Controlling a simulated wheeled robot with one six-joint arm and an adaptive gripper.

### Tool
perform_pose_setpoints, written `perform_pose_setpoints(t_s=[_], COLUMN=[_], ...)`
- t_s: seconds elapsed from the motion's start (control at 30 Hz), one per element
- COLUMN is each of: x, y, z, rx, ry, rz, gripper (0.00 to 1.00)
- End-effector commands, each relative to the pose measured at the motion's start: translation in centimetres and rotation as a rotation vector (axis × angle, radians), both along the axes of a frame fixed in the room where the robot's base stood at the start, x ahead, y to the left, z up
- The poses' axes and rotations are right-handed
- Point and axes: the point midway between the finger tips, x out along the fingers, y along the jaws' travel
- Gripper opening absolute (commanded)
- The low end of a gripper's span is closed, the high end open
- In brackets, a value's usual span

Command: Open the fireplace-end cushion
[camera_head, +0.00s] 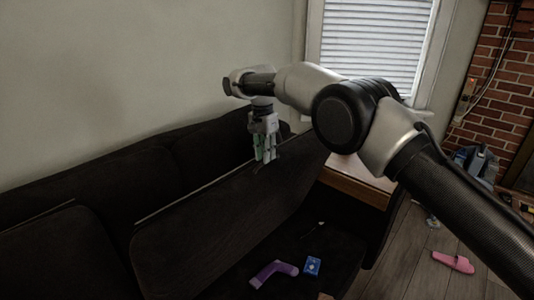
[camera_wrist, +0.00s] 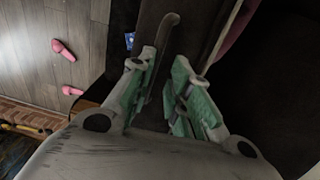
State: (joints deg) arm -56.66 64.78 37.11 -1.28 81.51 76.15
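The fireplace-end cushion (camera_head: 220,235) is a dark, flat sofa cushion at the window end. It is tilted up, with its broad face toward the body camera and its upper edge slanting up to the right. My gripper (camera_head: 265,158) points down at this face, near its upper right part. In the wrist view my gripper (camera_wrist: 166,62) has its green-padded fingers apart. A thin, curved grey-brown strip, perhaps a pull tab on the cushion, runs between them, nearer the left finger. I cannot tell whether either finger touches it.
Below the cushion lie a purple sock-like thing (camera_head: 273,272) and a blue box or card (camera_head: 312,266). A wooden-edged surface (camera_head: 355,183) stands by the window. Pink slippers lie on the wooden floor; one pink slipper (camera_head: 454,262) is at right. A brick fireplace wall (camera_head: 490,90) stands far right.

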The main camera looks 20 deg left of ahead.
Motion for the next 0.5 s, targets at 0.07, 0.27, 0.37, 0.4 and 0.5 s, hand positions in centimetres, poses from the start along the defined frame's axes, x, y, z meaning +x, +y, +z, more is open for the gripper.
perform_pose_setpoints(t_s=[0.07, 0.27, 0.37, 0.4, 0.5], x=[-0.72, -0.68, -0.66, -0.66, -0.63], y=[-0.22, -0.20, -0.21, -0.21, -0.17], z=[-2.57, -2.52, -2.49, -2.49, -2.17], rx=[-0.022, -0.020, -0.020, -0.020, -0.019], ry=[0.026, 0.025, 0.025, 0.025, 0.025], rz=[0.001, 0.000, 0.000, 0.000, 0.000], gripper=[0.32, 0.54, 0.53, 0.53, 0.52])
